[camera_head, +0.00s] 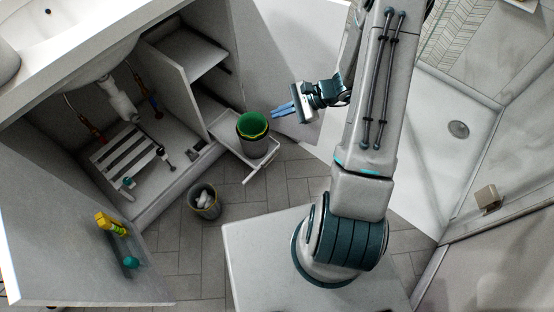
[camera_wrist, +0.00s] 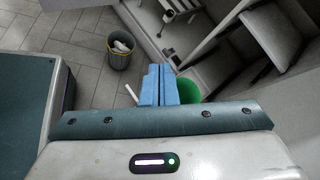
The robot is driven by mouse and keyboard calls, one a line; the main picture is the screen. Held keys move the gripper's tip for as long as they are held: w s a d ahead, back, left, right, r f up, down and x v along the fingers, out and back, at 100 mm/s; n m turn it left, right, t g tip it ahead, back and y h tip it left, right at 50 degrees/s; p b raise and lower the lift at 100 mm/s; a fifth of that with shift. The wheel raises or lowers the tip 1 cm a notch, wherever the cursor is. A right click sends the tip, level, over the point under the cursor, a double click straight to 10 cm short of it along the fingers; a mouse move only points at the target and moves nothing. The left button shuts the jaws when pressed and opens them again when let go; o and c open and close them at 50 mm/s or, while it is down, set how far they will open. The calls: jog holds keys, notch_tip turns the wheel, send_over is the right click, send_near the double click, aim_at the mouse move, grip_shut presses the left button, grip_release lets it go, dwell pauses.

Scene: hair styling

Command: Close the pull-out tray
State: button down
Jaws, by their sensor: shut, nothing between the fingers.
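The white pull-out tray (camera_head: 262,172) sticks out of the cabinet under the sink, at the middle of the head view. A grey bin with a green liner (camera_head: 253,133) stands on it. My gripper (camera_head: 274,112) is shut and empty, its blue fingers beside and above the green-lined bin, to its right. In the wrist view my blue fingers (camera_wrist: 158,85) are together, with the green liner (camera_wrist: 187,90) partly hidden behind them. A small white piece, probably part of the tray, shows left of the fingers. Most of the tray is hidden in the wrist view.
A second bin (camera_head: 204,202) with white waste stands on the floor left of the tray; it also shows in the wrist view (camera_wrist: 120,48). Open cabinet doors flank the space, the left one (camera_head: 75,245) holding bottles. Pipes and a slatted rack (camera_head: 122,160) are inside.

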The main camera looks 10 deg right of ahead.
jog(key=w+d+f+m+t+b, duration=0.1)
jog(key=d+f+m+t+b, duration=0.2)
jog(key=f, duration=0.7)
jog(key=w+d+f+m+t+b, duration=0.1)
jog(key=d+f+m+b, duration=0.2)
jog(key=f, duration=0.7)
jog(key=m+t+h+b, duration=0.3)
jog(key=m+h+b, duration=0.1)
jog(key=m, duration=0.3)
send_near(272, 153)
jog(key=b+x, duration=0.4)
jog(key=x, duration=0.1)
jog(key=shift+s+f+b, duration=0.15)
jog(key=shift+f+b, duration=0.1)
jog(key=shift+b, duration=0.05)
jog(key=shift+w+a+r, duration=0.1)
jog(key=shift+w+a, duration=0.3)
jog(key=shift+w, duration=0.2)
jog(key=shift+w, duration=0.1)
